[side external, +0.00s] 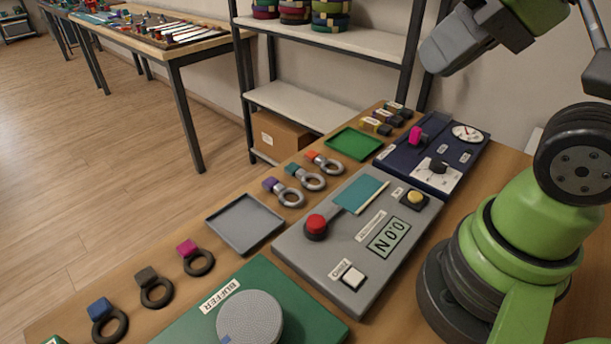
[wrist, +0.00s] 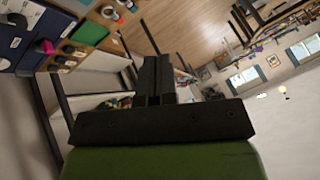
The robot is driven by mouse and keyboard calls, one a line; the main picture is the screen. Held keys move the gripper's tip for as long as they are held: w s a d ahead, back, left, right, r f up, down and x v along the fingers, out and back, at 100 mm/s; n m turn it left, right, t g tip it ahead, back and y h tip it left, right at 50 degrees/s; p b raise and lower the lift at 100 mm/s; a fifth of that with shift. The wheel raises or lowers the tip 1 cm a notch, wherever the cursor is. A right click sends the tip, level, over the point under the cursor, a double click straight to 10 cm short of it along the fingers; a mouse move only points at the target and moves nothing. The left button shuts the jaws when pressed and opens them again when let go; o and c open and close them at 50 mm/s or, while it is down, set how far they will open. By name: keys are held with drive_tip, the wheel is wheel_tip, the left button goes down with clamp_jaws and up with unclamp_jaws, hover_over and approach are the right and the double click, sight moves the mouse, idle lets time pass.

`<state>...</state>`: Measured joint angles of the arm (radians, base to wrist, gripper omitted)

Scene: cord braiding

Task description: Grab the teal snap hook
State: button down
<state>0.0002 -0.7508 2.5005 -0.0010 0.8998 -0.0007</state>
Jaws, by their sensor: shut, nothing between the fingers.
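The teal snap hook (side external: 312,181) lies on the wooden table in the side external view, a silver ring with a teal tab. It sits between the purple-tabbed hook (side external: 290,197) and the orange-tabbed hook (side external: 328,166). I cannot pick it out in the wrist view, where small ring shapes show at the top left edge. My gripper (wrist: 157,62) is shut and empty in the wrist view, its two dark fingers together. It is well away from the hooks and points out toward the room. I cannot make out its fingertips in the side external view.
A grey tray (side external: 244,223) and a green tray (side external: 354,144) flank the hooks. A grey instrument panel (side external: 350,283) with a red knob lies in front of them. Dark rings with coloured tabs (side external: 156,291) lie at the lower left. A shelf rack (side external: 338,38) stands behind the table.

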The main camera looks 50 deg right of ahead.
drive_tip(key=c, duration=0.7)
unclamp_jaws()
